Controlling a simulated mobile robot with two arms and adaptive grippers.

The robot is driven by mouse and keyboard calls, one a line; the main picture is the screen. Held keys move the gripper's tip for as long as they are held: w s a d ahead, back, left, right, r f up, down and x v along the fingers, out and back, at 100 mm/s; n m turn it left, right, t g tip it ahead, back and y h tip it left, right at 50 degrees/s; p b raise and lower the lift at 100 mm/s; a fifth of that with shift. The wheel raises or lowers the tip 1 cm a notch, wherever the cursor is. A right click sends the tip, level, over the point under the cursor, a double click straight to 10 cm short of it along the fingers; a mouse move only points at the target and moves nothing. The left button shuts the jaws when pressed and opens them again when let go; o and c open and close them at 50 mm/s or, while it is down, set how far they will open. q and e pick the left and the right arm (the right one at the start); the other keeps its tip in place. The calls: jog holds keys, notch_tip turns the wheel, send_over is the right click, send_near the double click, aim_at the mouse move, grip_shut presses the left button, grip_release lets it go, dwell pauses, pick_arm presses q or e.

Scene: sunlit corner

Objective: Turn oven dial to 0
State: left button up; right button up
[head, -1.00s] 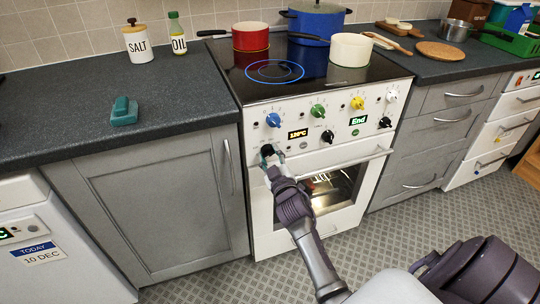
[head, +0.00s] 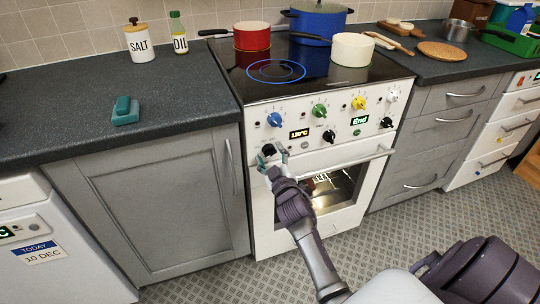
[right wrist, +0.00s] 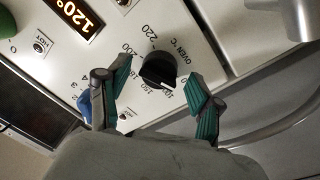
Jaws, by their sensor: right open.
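The oven dial is a black knob (right wrist: 158,70) on the white oven panel. Its white pointer mark faces down between my fingers, by the 150 and 100 labels. In the head view the dial (head: 269,150) sits at the panel's lower left. My right gripper (right wrist: 155,101) is open, with one teal-padded finger on each side of the dial and gaps between them and the knob. It also shows at the dial in the head view (head: 273,160). The orange oven display (head: 299,134) reads 120°C. My left gripper is not in view.
Blue (head: 275,119), green (head: 319,111) and yellow (head: 359,103) knobs and more black ones share the panel. The oven door handle (head: 345,161) runs just below. Pots, including a red one (head: 252,37), stand on the hob. The floor in front is clear.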

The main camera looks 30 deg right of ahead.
jog(key=v, duration=1.1)
jog(key=shift+s+a, duration=0.15)
jog(key=shift+s, duration=0.25)
jog(key=shift+f, duration=0.15)
